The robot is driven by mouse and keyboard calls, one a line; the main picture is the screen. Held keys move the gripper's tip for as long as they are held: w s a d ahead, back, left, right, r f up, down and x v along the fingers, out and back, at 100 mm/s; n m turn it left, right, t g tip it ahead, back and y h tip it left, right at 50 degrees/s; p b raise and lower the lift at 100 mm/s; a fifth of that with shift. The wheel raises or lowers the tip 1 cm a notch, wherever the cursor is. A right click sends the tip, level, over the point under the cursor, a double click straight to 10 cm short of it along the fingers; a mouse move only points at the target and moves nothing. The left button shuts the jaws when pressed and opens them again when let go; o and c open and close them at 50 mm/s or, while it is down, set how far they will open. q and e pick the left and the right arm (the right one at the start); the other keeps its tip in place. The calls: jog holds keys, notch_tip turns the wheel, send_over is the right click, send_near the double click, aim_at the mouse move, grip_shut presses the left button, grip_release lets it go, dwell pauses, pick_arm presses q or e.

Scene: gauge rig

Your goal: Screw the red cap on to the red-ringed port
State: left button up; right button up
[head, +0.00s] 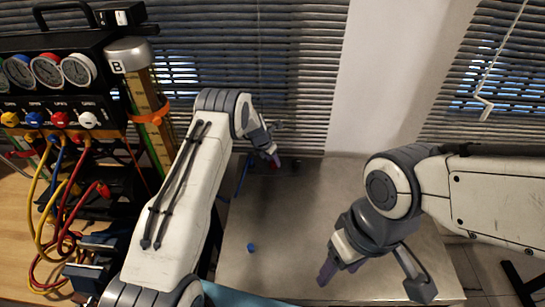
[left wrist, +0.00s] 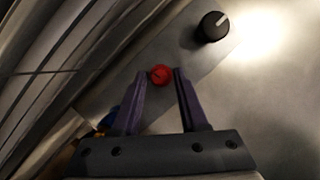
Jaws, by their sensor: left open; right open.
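A small round red cap (left wrist: 160,75) shows in the left wrist view between the tips of my left gripper (left wrist: 161,80). The fingers are open on either side of it, and I cannot tell whether they touch it. In the head view my left gripper (head: 274,160) is low over the far part of the grey table, and its wrist largely hides the cap. My right gripper (head: 338,268) hangs open and empty above the table's near right part. I cannot make out a red-ringed port in either view.
A black knob (left wrist: 212,27) with a white line stands just beyond the cap. A blue cap (head: 251,247) lies on the grey table (head: 290,215). The gauge rig (head: 55,95) with coloured hoses stands at left. The middle of the table is clear.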

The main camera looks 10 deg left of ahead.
pick_arm(q)
jog(key=shift+r+n+y+p, duration=0.15)
jog(key=shift+n+y+p, duration=0.35)
jog(key=shift+n+p, duration=1.2)
jog(key=shift+t+p, duration=0.3)
jog(key=shift+p, duration=0.35)
grip_shut()
jog(key=shift+a+f+b, duration=0.1)
jog(key=shift+f+b, duration=0.15)
jog(key=shift+b, duration=0.25)
jog(key=shift+w+m+h+b, duration=0.1)
jog(key=shift+m+h+b, duration=0.3)
jog(key=shift+m+b, duration=1.2)
jog(key=shift+m+h+b, duration=0.3)
jog(key=shift+m+b, duration=0.3)
jog(key=shift+b, duration=0.3)
jog(key=shift+r+m+g, duration=0.1)
jog(key=shift+m+g, duration=0.2)
jog(key=shift+g, duration=0.2)
